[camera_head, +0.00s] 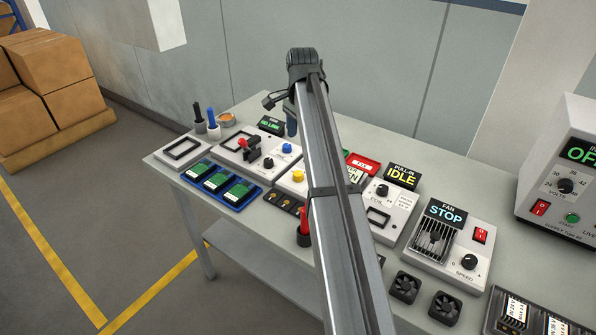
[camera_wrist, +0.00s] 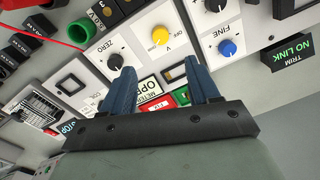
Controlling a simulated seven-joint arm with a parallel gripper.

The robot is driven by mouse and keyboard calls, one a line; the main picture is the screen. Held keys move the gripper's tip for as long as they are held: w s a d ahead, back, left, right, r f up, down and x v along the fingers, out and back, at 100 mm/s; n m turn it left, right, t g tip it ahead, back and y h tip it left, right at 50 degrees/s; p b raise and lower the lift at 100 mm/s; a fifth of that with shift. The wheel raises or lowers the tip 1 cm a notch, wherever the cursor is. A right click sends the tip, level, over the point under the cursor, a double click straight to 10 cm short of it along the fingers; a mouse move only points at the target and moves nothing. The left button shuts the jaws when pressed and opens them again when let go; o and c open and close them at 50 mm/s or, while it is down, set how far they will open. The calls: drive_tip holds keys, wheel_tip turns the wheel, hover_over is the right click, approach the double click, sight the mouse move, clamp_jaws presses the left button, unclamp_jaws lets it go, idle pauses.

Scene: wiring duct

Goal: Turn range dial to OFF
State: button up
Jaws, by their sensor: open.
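A yellow dial (camera_wrist: 160,37) sits on a white panel in the wrist view, with a "V" mark beside it. It also shows in the head view (camera_head: 298,176), left of my arm. No range label is readable, and its pointer setting is too small to tell. A sign (camera_wrist: 149,84) reading "METER OPEN" lies below it in the wrist view. My gripper (camera_wrist: 158,64) is open, with its two blue fingers apart and nothing seen between them. The yellow dial appears beyond the fingertips, with no contact visible.
A black ZERO knob (camera_wrist: 115,62) and a blue knob (camera_wrist: 227,47) near FINE flank the dial. In the head view, a fan unit (camera_head: 446,239) and a power supply (camera_head: 563,185) stand right on the bench. My arm hides part of the panels.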

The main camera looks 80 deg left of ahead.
sight(298, 174)
drive_tip(key=f, duration=1.3)
drive_tip(key=shift+s+a+f, duration=0.15)
drive_tip(key=shift+a+f, duration=0.15)
drive_tip(key=c, duration=1)
